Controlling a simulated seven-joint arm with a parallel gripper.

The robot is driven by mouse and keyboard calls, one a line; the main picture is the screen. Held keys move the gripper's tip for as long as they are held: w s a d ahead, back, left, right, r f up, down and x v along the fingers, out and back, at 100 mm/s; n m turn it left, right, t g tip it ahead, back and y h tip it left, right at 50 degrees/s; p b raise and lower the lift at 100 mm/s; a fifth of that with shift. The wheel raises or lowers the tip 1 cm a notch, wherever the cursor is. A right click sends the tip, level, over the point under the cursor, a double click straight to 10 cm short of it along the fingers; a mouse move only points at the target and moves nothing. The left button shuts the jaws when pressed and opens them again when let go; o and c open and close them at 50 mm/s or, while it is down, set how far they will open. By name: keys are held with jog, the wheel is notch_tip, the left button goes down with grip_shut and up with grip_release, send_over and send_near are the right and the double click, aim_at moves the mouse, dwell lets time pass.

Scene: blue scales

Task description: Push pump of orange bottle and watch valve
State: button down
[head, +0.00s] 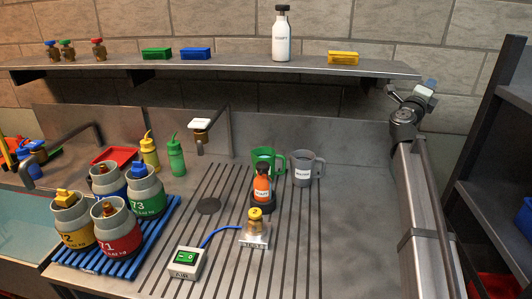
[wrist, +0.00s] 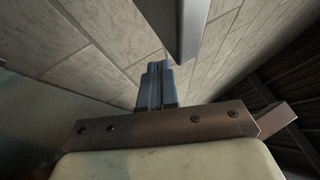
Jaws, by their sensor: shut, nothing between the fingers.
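The orange bottle (head: 262,188) stands upright on the ribbed worktop in the head view, with a dark top and a dark ring around its base. A brass valve with a yellow knob (head: 255,213) sits on a small metal block just in front of it. My gripper (head: 430,83) is raised at the upper right, beside the shelf's right end and far from the bottle. In the wrist view my gripper's fingers (wrist: 157,82) are together with nothing between them. Neither bottle nor valve shows in the wrist view.
A green-switch box (head: 186,262) joins the valve block by a blue cable. Green (head: 266,160) and grey (head: 303,168) mugs stand behind the bottle. Gas canisters fill a blue rack (head: 170,220) at left. A shelf (head: 200,68) spans the back. The worktop's right side is clear.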

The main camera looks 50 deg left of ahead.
jog(key=s+a+f+n+g+y, duration=0.5)
jog(key=s+a+f+n+y, duration=0.15)
jog(key=a+f+n, duration=0.2)
jog(key=s+a+f+n+g+y, duration=0.6)
jog(key=s+a+f+n, duration=0.1)
jog(key=a+n, duration=0.3)
jog(key=s+a+n+g+h, duration=0.3)
jog(key=s+a+n+g, duration=0.25)
jog(key=s, duration=0.65)
jog(key=s+a+n+g+h, duration=0.3)
jog(key=s+a+n+g, duration=0.25)
jog(key=s, duration=0.65)
jog(key=s+d+r+m+t+h, duration=0.1)
jog(key=s+d+r+t+h, duration=0.1)
jog(key=s+d+r+h, duration=0.4)
jog(key=s+r+h, duration=0.1)
jog(key=s+r, duration=0.1)
jog(key=shift+s+d+m+t+h, duration=0.3)
jog(key=shift+m+t+h, duration=0.05)
jog(key=shift+t, duration=0.05)
jog(key=shift+f, duration=0.15)
